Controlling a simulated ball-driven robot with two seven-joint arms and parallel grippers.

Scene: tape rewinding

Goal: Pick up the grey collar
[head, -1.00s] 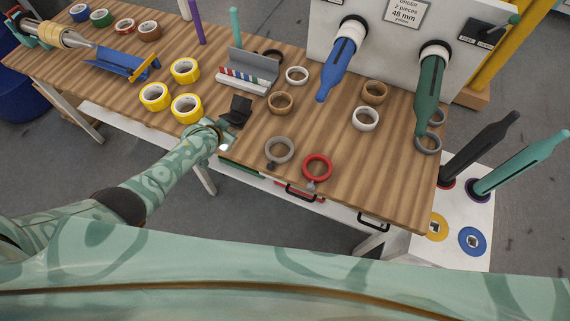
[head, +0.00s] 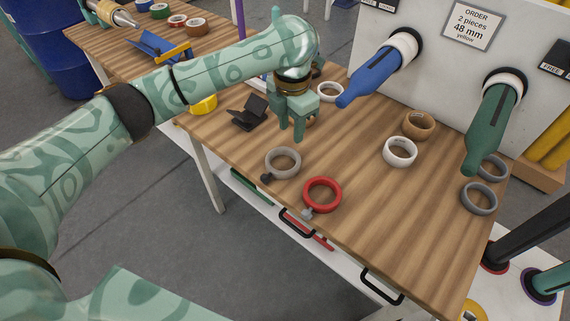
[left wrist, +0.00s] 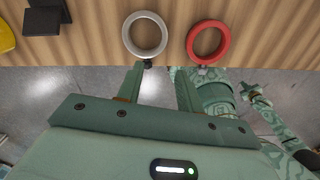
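The grey collar (head: 283,163) lies flat on the wooden table near its front edge, its dark clamp screw towards the edge. It also shows in the left wrist view (left wrist: 145,35). The red collar (head: 322,195) lies to its right, apart from it, also in the left wrist view (left wrist: 208,41). My left gripper (head: 291,132) points down above the table just behind the grey collar. Its fingers (left wrist: 158,70) are apart with nothing between them. What looks like my right gripper (left wrist: 248,90) is small at the right of the left wrist view; its fingers are unclear.
A black stand (head: 248,113) is left of the grey collar. White (head: 400,152) and brown (head: 418,125) rings and grey rings (head: 478,198) lie to the right. Blue (head: 377,71) and green (head: 490,130) spindles jut from the white panel. Bare wood lies right of the red collar.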

